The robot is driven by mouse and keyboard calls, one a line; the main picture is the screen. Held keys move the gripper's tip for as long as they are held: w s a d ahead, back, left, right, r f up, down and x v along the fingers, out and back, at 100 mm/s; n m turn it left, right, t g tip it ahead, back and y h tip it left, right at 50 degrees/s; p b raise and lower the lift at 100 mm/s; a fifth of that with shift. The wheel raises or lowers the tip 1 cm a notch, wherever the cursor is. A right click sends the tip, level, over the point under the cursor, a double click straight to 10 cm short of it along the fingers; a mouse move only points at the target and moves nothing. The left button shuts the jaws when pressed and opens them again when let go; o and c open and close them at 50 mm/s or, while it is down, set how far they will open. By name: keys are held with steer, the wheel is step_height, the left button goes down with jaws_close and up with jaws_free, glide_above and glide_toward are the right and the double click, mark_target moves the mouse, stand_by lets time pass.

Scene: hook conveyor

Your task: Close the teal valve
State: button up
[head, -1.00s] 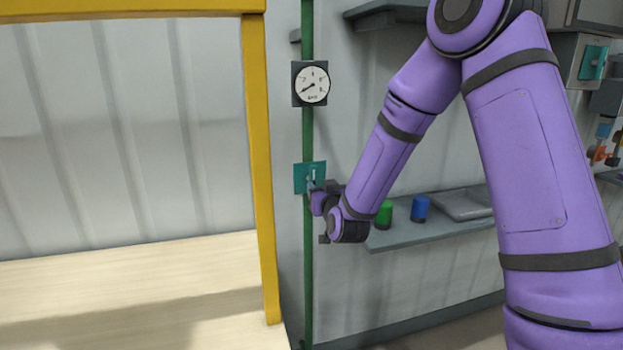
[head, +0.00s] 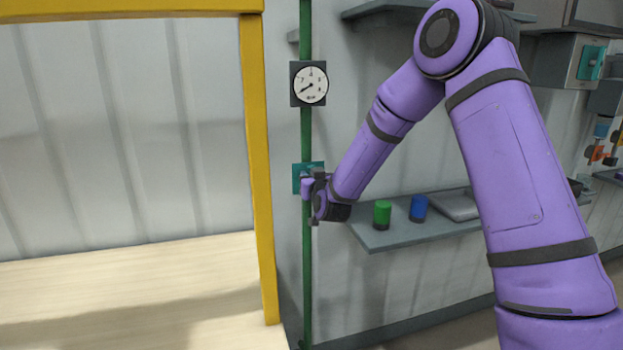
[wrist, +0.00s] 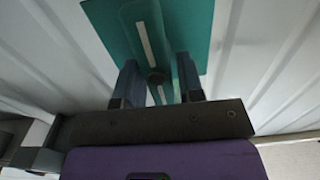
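The teal valve (head: 297,180) sits on the green vertical pipe, below a gauge. My gripper (head: 311,187) is at the valve and hides most of its front in the head view. In the wrist view the valve's teal plate (wrist: 192,22) fills the top, with a teal handle (wrist: 138,30) carrying a white stripe in front of it. The fingers of my gripper (wrist: 158,85) stand apart on either side of the handle's lower part. Whether either finger touches it, I cannot tell.
A round gauge (head: 310,84) is above the valve on the green pipe (head: 307,270). A yellow frame (head: 258,170) stands to the left. A grey shelf (head: 400,236) on the right holds a green can (head: 382,214) and a blue can (head: 418,208).

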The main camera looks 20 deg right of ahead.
jaws_close()
steer(key=shift+m, duration=0.3)
steer(key=m, duration=0.3)
steer(key=d+m, duration=0.1)
steer(key=m, duration=0.2)
steer(key=shift+f, duration=0.15)
steer(key=m, duration=0.3)
steer(key=f+m, duration=0.1)
steer(key=m, duration=0.7)
steer(key=shift+d+f, duration=0.15)
steer(key=shift+d, duration=0.15)
steer(key=shift+m, duration=0.3)
steer(key=shift+o, duration=1.7)
jaws_free()
